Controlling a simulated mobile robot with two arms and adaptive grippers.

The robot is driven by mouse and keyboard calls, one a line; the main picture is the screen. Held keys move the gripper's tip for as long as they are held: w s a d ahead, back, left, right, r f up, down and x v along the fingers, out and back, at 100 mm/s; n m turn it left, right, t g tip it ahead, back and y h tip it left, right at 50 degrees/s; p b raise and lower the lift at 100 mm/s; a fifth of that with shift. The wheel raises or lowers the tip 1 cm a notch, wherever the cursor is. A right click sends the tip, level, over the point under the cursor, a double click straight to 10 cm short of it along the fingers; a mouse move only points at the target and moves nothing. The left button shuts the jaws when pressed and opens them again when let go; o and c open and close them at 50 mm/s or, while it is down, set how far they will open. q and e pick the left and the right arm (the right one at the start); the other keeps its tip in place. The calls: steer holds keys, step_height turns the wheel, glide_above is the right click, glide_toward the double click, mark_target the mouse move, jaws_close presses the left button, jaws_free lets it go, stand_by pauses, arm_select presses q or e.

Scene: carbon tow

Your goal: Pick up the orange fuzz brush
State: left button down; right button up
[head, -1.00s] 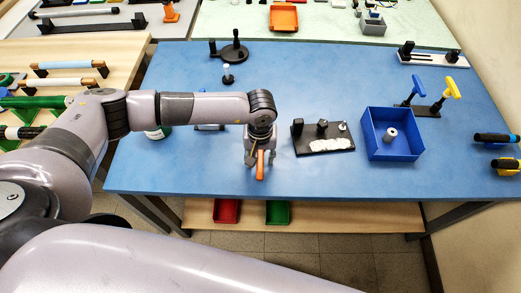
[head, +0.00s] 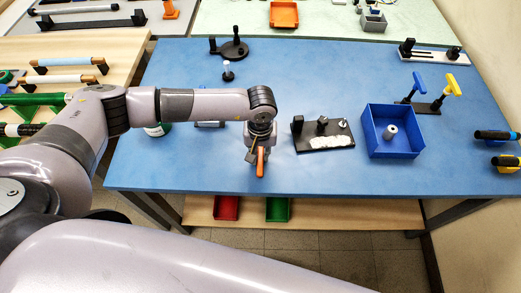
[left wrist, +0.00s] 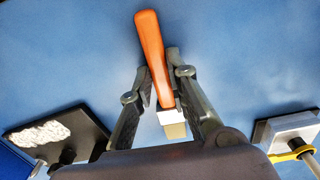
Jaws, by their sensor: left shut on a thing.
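The orange fuzz brush (head: 260,163) is at my left gripper, over the front middle of the blue table (head: 340,180). In the left wrist view the orange handle (left wrist: 152,50) points away from the gripper, and a white and tan end (left wrist: 172,122) shows between the fingers. My left gripper (left wrist: 163,88) is shut on the brush near the handle's lower end. I cannot tell whether the brush still touches the table. The left gripper also shows in the head view (head: 259,150). My right gripper is not in view.
A black stand plate (head: 325,138) with a white fuzzy patch lies right of the gripper. Beyond it is a blue bin (head: 395,148) holding a grey spool (head: 390,132). Yellow and blue handled tools stand at the right. The table's front strip is clear.

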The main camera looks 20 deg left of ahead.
mark_target(260, 157)
arm_select(q)
step_height(260, 157, up, 20)
steer(key=b, duration=0.4)
steer(key=c, duration=2.1)
jaws_free()
jaws_close()
